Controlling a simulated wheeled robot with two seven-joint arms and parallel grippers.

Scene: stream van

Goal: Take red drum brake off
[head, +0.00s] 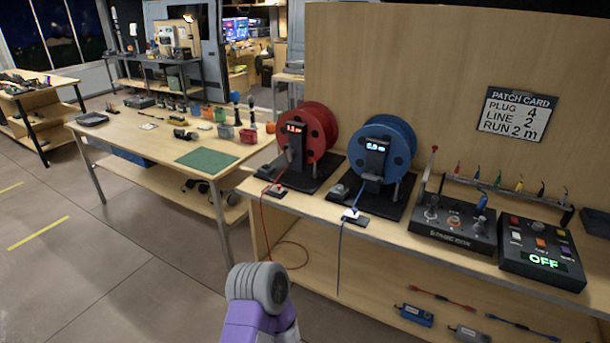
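The red drum (318,132) is a cable reel standing on a black base at the left end of the bench. A black post with a lit red display (294,128) stands in front of it. A small dark block (282,172) sits on the base's left side; I cannot tell for sure which part is the brake. A small grey-white piece with a red spot (275,191) is at the front, and a red cable (263,228) hangs from there below the bench edge. Neither of my grippers shows; only a purple and grey part of my arm is at the bottom.
The blue drum (398,140) stands close to the right of the red one, its cable hanging too. Further right are a black tool panel (452,238) and a box reading OFF (540,262). A table with a green mat (207,158) stands left; open floor lies in front.

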